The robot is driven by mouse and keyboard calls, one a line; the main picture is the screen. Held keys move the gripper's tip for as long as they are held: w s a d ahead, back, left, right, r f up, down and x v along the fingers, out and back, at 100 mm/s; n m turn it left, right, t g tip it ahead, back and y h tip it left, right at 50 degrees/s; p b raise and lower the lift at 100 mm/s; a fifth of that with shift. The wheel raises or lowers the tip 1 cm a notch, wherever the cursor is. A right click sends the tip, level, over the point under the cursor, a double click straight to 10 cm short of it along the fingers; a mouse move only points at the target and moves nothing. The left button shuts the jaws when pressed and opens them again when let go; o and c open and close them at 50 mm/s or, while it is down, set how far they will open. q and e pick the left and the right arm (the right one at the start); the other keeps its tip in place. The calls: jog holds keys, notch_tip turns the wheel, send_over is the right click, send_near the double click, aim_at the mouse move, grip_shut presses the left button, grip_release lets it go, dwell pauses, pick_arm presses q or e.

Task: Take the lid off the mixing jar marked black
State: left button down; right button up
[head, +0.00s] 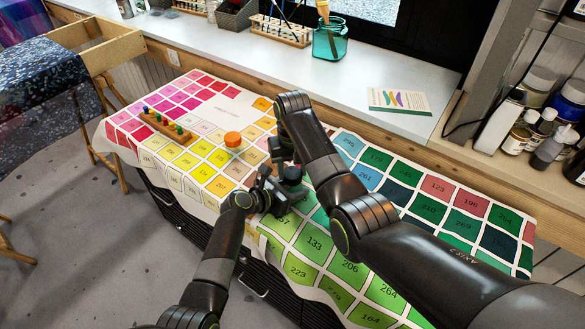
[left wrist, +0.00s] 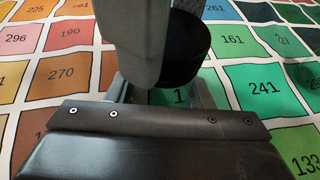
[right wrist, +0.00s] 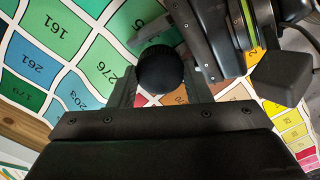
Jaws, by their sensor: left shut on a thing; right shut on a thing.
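A small black jar (head: 292,177) stands on the colour-chart cloth near the middle in the head view, mostly hidden by my grippers. My left gripper (head: 280,188) comes in from the left and is shut on the jar low down. The jar's dark round side also shows in the left wrist view (left wrist: 184,50), partly behind a grey finger. My right gripper (head: 289,166) reaches down from above and is shut on the round black lid (right wrist: 160,70), which shows between its fingers in the right wrist view. I cannot tell whether lid and jar touch. No marking is readable.
The numbered cloth (head: 440,210) covers the bench. An orange-topped jar (head: 233,139) and a wooden rack with small pegs (head: 166,124) stand to the left. A teal glass jar (head: 330,40) and a booklet (head: 399,101) are on the sill behind. The cloth's right side looks clear.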

jog(key=n, duration=0.6)
jog(key=shift+n, duration=0.3)
jog(key=n, duration=1.9)
jog(key=shift+r, duration=0.1)
jog(key=shift+r, duration=0.15)
jog(key=shift+r, duration=0.95)
